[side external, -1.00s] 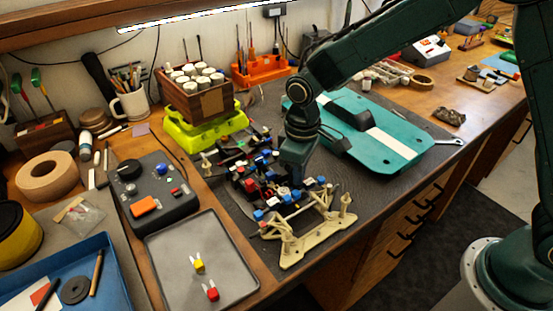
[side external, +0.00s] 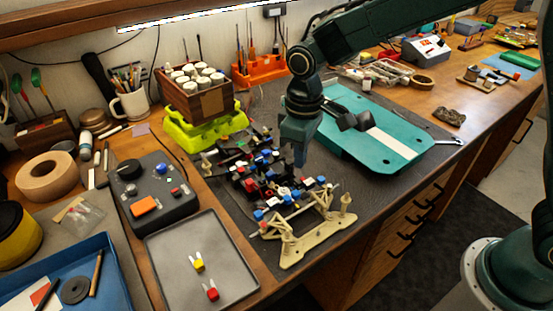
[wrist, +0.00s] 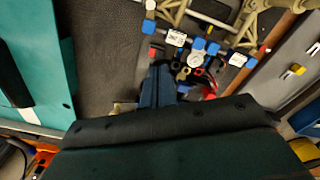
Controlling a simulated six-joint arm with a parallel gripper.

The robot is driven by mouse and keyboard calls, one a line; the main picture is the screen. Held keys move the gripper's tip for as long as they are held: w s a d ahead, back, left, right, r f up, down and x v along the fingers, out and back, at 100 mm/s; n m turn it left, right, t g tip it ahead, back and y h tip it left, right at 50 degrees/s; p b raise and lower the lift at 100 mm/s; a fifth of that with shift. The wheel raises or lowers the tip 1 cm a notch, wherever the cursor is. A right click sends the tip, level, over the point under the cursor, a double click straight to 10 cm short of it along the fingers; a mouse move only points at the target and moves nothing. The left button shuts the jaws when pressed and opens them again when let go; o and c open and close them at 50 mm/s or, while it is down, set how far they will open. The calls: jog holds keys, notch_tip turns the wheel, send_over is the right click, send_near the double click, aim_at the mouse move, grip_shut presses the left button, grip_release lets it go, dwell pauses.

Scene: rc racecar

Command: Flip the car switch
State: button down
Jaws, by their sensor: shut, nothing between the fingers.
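The RC car chassis (side external: 252,176) lies on the dark mat in the middle of the bench, crowded with small red, blue, white and black parts. Its cream end frame (side external: 305,232) points to the front. My gripper (side external: 300,163) is shut and empty, pointing down above the right side of the chassis. In the wrist view, my gripper (wrist: 158,75) covers part of the car, and electronics (wrist: 195,60) with red and black wires show beside its tip. I cannot tell which small part is the switch, nor whether the fingertips touch anything.
The teal body shell (side external: 375,130) lies right of the car. A grey tray (side external: 203,265) with yellow and red connectors and a black control box (side external: 155,195) stand to the left. A lime-green stand (side external: 205,128) carries a wooden box behind the car.

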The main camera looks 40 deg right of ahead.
jog(key=shift+r, duration=0.95)
jog(key=s+d+r+m+t, duration=0.3)
jog(key=s+d+r, duration=0.7)
jog(key=r, duration=0.1)
jog(key=s+d+m+t, duration=0.1)
jog(key=s+d, duration=0.2)
jog(key=s, duration=0.3)
jog(key=s+d+r+m+t, duration=0.1)
jog(key=s+d+m, duration=0.1)
jog(key=s, duration=0.5)
jog(key=shift+s+d+r+t, duration=0.2)
jog(key=shift+d+r+t, duration=0.1)
jog(key=shift+d, duration=0.25)
